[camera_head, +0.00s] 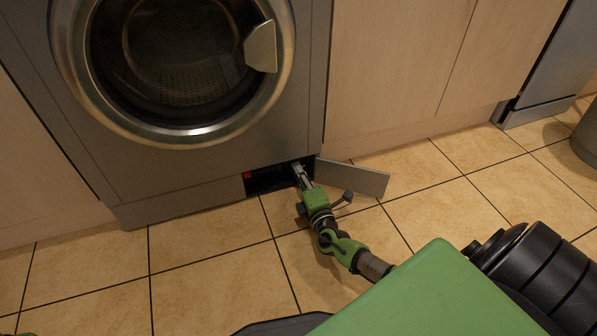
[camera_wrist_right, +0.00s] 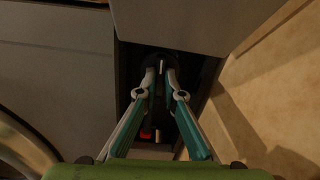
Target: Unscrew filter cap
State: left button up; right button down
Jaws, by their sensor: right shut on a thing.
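The washing machine (camera_head: 215,160) has a low service opening (camera_head: 262,183) at its bottom right, with its grey flap (camera_head: 355,179) swung open to the right. My right gripper (camera_head: 299,170) reaches into the right part of this opening. In the right wrist view, the right gripper's fingertips (camera_wrist_right: 161,77) close on the dark round filter cap (camera_wrist_right: 162,60), at the pale ridge in its middle. Most of the cap is in shadow, and its thread is hidden. In the head view the fingers and the machine's edge hide the cap.
A small red part (camera_head: 248,175) sits at the left end of the opening; it also shows in the right wrist view (camera_wrist_right: 146,133). The round door (camera_head: 180,60) above is shut. Wooden cabinet fronts (camera_head: 400,60) stand to the right. The tiled floor (camera_head: 210,250) in front is clear.

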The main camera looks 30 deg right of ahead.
jog(key=n, duration=0.7)
jog(key=shift+n, duration=0.4)
jog(key=n+p, duration=0.1)
jog(key=n, duration=0.3)
jog(key=n+p, duration=0.1)
jog(key=n, duration=0.3)
jog(key=n+p, duration=0.2)
jog(key=n, duration=0.2)
jog(key=shift+r+n, duration=0.1)
jog(key=shift+n, duration=0.2)
jog(key=n+p, duration=0.2)
jog(key=n, duration=0.2)
jog(key=shift+n, duration=0.3)
jog(key=n+p, duration=0.1)
jog(key=n, duration=0.3)
jog(key=shift+n+p, duration=0.8)
jog(key=shift+n, duration=1.2)
